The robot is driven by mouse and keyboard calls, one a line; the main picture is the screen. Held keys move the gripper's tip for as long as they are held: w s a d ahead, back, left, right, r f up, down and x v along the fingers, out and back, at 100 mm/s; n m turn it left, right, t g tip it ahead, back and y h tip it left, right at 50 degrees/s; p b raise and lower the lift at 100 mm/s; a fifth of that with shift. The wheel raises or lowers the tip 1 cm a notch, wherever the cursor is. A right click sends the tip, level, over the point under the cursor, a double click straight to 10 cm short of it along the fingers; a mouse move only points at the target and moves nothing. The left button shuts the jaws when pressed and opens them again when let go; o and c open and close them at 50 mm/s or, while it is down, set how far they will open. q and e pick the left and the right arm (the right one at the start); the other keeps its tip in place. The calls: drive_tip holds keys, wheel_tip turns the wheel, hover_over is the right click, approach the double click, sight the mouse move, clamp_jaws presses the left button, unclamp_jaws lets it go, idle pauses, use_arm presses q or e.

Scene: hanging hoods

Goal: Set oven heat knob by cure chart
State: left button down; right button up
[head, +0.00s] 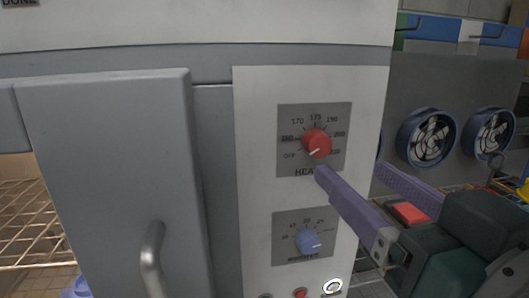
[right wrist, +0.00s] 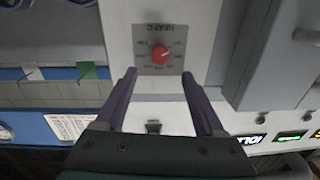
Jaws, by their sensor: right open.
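The red heat knob (head: 316,143) sits on a grey dial plate on the oven's white control panel (head: 257,180). Its white mark points to the lower left, near OFF. My right gripper (head: 353,171) is open and empty. One finger overlaps the plate's lower edge below the knob; the other is off to the right. In the right wrist view the red knob (right wrist: 159,53) lies ahead, between the lines of the two fingers (right wrist: 158,76), apart from them. A white sheet with red print (right wrist: 68,128), possibly the cure chart, shows there, unreadable. My left gripper is out of view.
A blue knob (head: 308,240) on a second dial is below the heat dial. A grey door (head: 110,180) with a bar handle (head: 152,258) stands left, with wire racks (head: 35,225) beyond. Fans (head: 427,138) and a red button (head: 408,213) are at right.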

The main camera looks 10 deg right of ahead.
sight(322, 146)
drive_tip(key=w, duration=0.2)
drive_tip(key=w+p, duration=0.1)
drive_tip(key=w, duration=0.4)
drive_tip(key=shift+a+r, duration=0.1)
drive_tip(key=shift+a, duration=0.15)
drive_tip(key=shift+w, duration=0.65)
drive_tip(key=shift+c, duration=0.3)
clamp_jaws()
